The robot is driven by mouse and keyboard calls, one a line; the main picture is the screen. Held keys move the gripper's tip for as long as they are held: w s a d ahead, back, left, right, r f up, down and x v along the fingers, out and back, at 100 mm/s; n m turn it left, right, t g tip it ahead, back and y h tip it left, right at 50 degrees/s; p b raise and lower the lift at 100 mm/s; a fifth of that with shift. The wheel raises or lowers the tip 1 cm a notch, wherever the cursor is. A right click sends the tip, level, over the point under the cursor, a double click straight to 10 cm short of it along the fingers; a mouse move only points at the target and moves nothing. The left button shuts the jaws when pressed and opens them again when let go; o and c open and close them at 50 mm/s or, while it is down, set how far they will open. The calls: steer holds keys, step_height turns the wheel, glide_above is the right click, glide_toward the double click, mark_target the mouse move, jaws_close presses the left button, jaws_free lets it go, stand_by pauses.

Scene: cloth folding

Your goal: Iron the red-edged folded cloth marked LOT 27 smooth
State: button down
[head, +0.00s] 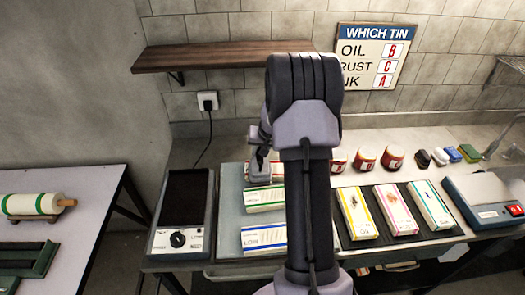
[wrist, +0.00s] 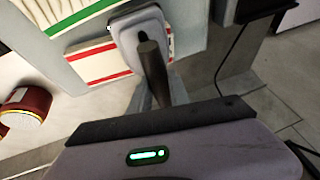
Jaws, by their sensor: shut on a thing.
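The red-edged folded cloth (wrist: 98,66) lies at the far edge of the grey board, with red stripes along its sides. My gripper (head: 262,148) is shut on the dark handle of a pale grey iron (wrist: 127,32). The iron is over the right end of the cloth in the wrist view; I cannot tell whether it presses on it. The fingertips are hard to make out.
Green-edged (head: 264,199) and blue-edged (head: 263,239) cloths lie nearer on the board (head: 229,195). A dark-topped heater with a dial (head: 178,238) stands left. Red jars (head: 365,159) and a dark tray with several coloured packs (head: 397,210) are right. A shelf (head: 220,54) hangs behind.

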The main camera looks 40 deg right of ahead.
steer(key=shift+w+a+r, duration=0.1)
steer(key=shift+w+a, duration=0.15)
steer(key=shift+w, duration=0.05)
step_height(320, 180, up, 4)
steer(key=shift+s+d+r+p, duration=0.1)
steer(key=shift+p, duration=1.1)
steer(key=shift+r+p, duration=0.5)
steer(key=shift+r, duration=0.2)
steer(key=shift+r+p, duration=0.75)
steer(key=shift+r, duration=0.5)
